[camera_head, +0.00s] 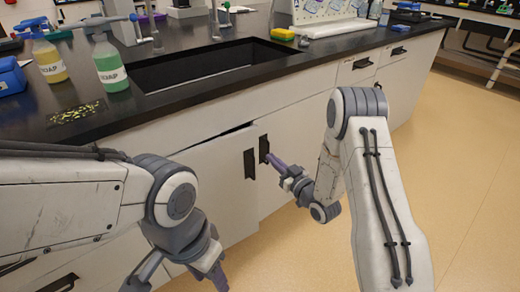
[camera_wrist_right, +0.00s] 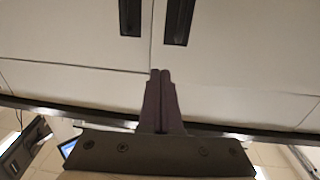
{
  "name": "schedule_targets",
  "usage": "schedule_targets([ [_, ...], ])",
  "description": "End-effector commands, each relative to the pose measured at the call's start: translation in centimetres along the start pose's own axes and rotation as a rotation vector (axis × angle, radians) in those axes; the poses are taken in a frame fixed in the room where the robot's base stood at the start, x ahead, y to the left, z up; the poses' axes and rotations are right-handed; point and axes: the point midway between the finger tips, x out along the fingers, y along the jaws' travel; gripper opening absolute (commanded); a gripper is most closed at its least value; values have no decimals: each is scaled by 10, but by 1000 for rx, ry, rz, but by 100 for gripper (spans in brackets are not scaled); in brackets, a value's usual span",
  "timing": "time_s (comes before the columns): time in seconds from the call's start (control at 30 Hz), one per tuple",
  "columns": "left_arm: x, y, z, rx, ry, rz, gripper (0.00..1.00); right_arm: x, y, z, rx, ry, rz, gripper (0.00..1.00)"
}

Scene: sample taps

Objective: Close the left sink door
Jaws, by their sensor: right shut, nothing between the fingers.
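The left sink door (camera_head: 215,180) is under the sink and stands slightly ajar, with a dark gap along its top edge. Its black handle (camera_head: 250,163) is near its right edge. The right sink door (camera_head: 290,140), with its own handle (camera_head: 264,148), looks flush. My right gripper (camera_head: 273,164) is shut and empty, its purple fingers in front of the doors near the handles. In the right wrist view its fingertips (camera_wrist_right: 160,72) are close to the seam between the doors; I cannot tell if they touch. My left gripper (camera_head: 218,278) hangs low in front, partly cut off.
The black counter (camera_head: 190,105) holds the sink (camera_head: 205,68), a green bottle (camera_head: 110,68), a yellow bottle (camera_head: 49,62) and a yellow sponge (camera_head: 282,34). Drawers (camera_head: 362,66) are to the right. The tan floor (camera_head: 465,150) at right is clear.

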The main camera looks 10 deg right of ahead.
Motion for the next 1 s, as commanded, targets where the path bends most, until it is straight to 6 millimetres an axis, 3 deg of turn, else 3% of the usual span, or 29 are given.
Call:
schedule_targets([
  [0.2, 7, 0, 0, 0, 0, 0, 50, 47, -2, 1, -1, 3, -3, 0],
  [0.4, 11, -1, 1, 0, 0, 0, 50, 73, -1, 1, -1, 0, -2, 0],
  [0.87, 11, -1, 1, 0, 0, 0, 50, 81, 0, 1, 0, -2, 1, 0],
  [1.0, 15, -1, 1, 0, 0, 0, 50, 85, 15, 2, -1, 2, 19, 0],
])
